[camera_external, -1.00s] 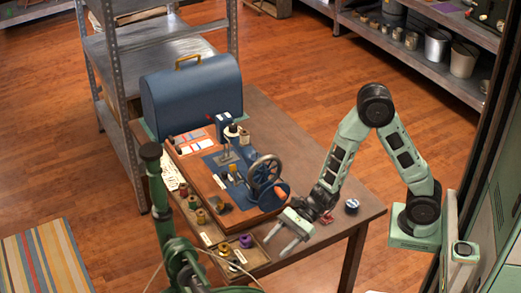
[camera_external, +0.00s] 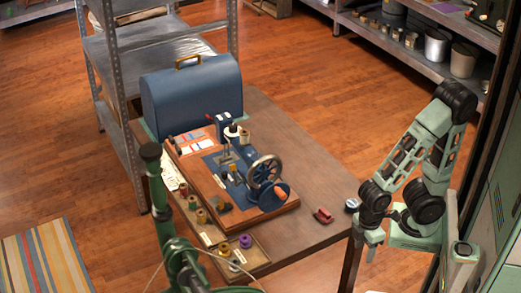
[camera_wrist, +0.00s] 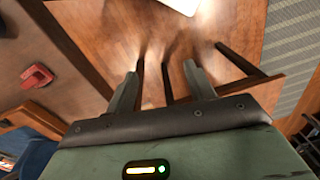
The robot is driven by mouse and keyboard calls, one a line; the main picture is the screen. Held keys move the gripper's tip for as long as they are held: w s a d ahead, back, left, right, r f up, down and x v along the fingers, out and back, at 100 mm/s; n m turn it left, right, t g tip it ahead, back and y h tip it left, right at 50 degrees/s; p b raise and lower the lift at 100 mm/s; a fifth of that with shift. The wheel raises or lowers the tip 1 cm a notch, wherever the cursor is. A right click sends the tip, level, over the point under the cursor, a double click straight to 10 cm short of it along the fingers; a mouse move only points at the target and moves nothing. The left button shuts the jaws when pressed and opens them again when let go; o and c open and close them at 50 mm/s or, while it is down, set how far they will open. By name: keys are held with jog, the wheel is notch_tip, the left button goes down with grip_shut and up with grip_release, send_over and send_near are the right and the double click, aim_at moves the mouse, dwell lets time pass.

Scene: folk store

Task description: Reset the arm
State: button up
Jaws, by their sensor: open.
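My arm is folded up at the right of the external view, beside its green base. My gripper (camera_external: 370,243) hangs low near the table's right corner and is small and partly hidden there. In the wrist view my gripper (camera_wrist: 163,78) is open, its two fingers apart with nothing between them. Below the fingers is brown wood floor with dark bars crossing it.
The table (camera_external: 300,155) carries a blue sewing machine (camera_external: 228,135), a blue case (camera_external: 195,97), a thread-spool tray (camera_external: 258,258), a small red object (camera_external: 323,216) and a round blue-and-white item (camera_external: 352,205). Metal shelves (camera_external: 415,60) stand behind. A green stand (camera_external: 158,190) is in front.

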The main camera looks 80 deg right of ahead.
jog(key=shift+d, duration=0.1)
notch_tip(320, 180, up, 18)
jog(key=p, duration=1.8)
jog(key=shift+r, duration=0.15)
